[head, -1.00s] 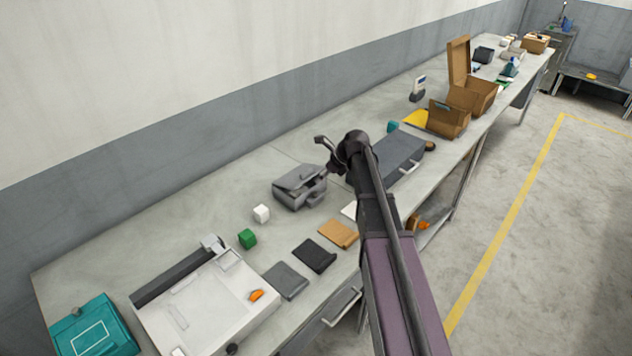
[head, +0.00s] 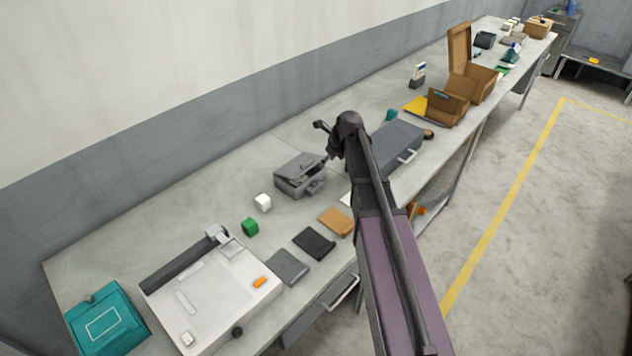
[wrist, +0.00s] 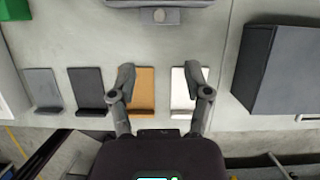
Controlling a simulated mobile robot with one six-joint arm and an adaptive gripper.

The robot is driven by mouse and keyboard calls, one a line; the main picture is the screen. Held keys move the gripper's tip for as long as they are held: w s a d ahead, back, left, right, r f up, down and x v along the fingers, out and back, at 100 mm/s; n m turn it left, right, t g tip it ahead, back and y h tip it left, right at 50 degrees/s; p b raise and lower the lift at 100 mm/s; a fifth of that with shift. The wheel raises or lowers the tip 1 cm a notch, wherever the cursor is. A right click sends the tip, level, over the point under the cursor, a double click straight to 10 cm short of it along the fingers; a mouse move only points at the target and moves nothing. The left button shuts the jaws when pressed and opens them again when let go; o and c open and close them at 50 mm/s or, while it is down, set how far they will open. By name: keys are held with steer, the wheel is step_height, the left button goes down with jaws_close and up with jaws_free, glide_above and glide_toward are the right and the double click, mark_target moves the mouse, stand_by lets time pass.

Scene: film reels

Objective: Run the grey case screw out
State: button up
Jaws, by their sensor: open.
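A small grey case (head: 297,178) stands on the long workbench, just left of my arm's end in the head view. Its lid looks slightly raised. In the wrist view only the front edge of a grey case (wrist: 160,4) shows at the top, with a small round feature (wrist: 159,16) on a tab; I cannot tell if that is the screw. My gripper (wrist: 160,78) is open and empty, its fingers apart above the bench, nearer the bench's front edge than this case. In the head view my gripper (head: 326,142) is partly hidden by my wrist.
A larger grey case (head: 398,143) stands right of my arm. Black (head: 314,243), orange-brown (head: 336,221) and white (wrist: 188,90) flat pieces lie along the front edge.

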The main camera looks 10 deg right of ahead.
mark_target(315, 182)
steer(key=shift+b+x, duration=6.25)
steer(key=shift+x, duration=0.6)
steer(key=shift+c, duration=0.2)
jaws_close()
